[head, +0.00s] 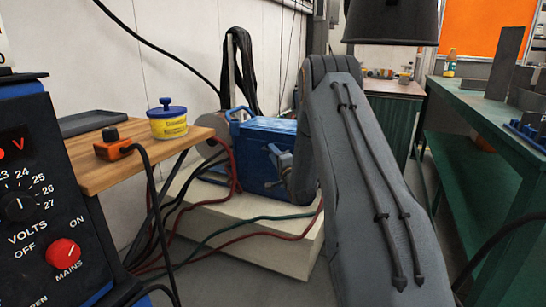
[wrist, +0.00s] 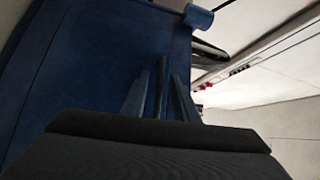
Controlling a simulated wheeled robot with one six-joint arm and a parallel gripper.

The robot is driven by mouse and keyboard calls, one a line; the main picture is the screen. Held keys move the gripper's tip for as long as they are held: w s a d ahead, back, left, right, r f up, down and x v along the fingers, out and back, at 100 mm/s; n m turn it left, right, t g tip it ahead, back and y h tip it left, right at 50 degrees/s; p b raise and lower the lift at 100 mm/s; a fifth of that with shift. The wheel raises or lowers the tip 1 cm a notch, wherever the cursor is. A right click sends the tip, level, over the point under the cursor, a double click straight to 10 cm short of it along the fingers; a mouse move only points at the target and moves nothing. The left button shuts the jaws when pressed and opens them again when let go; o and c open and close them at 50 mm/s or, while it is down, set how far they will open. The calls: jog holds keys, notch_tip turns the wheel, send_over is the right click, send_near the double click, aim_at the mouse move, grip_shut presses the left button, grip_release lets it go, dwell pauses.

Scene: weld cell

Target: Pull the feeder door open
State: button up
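The feeder is a blue metal box (head: 262,140) on a pale plinth, left of my arm in the head view. A small grey metal part at its right end, near my arm, is too small to tell apart. In the wrist view, a broad blue panel (wrist: 95,65) of the feeder fills the left and middle. My gripper (wrist: 161,80) points at this panel. Its two grey fingers stand apart, with a thin dark bar (wrist: 160,88) between them, likely the door handle. Narrow gaps show beside the bar. The door appears closed. My arm hides the feeder's right side in the head view.
A wooden shelf (head: 98,172) holds a yellow tub (head: 167,122). A welding power unit (head: 42,200) stands at the left front. Cables (head: 190,205) trail over the plinth (head: 270,240). A green workbench (head: 490,115) is at the right. A blue cylinder (wrist: 198,16) sits at the panel's edge.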

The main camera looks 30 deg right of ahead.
grip_shut()
dwell(1.4)
